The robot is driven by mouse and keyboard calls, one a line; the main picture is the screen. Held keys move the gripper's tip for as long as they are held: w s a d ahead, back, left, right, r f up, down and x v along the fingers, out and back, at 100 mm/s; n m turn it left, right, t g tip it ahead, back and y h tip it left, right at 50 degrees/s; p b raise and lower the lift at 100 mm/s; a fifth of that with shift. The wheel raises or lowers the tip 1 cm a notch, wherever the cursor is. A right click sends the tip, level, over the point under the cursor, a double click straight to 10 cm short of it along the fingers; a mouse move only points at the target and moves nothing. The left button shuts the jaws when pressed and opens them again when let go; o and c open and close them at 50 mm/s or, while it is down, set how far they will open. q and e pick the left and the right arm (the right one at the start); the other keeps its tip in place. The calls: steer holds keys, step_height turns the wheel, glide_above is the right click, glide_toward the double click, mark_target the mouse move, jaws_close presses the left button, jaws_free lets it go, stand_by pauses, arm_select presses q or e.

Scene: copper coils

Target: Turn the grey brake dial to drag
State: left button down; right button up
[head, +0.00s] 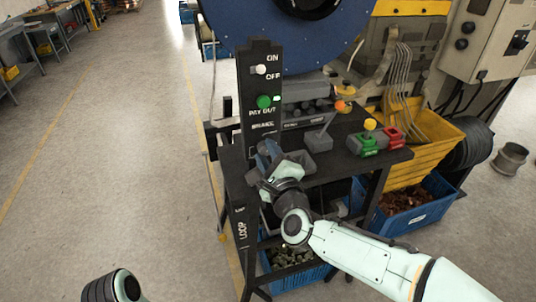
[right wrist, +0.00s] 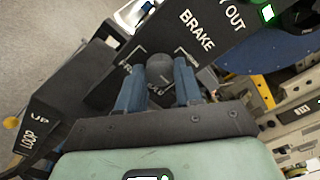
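The grey brake dial (right wrist: 160,68) sits on the black panel below the word BRAKE in the right wrist view. In the head view my right gripper (head: 268,152) is at the lower part of the black control post (head: 259,85) and hides the dial. My left gripper is not in view; only a piece of my left arm shows at the bottom left.
Above the dial are a green pay-out button (head: 264,101) and a white ON/OFF knob (head: 261,70). A blue reel is behind the post. The floor at left is open.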

steer(key=shift+c, duration=0.9)
steer(key=shift+n, duration=0.3)
steer(key=n+b, duration=0.1)
steer(key=n, duration=0.1)
steer(key=shift+n, duration=0.3)
steer(key=n, duration=0.4)
steer(key=shift+n, duration=0.3)
steer(key=n+p, duration=0.1)
steer(key=n, duration=0.4)
steer(key=n+p, duration=0.1)
steer(key=n, duration=0.4)
steer(key=shift+f, duration=0.1)
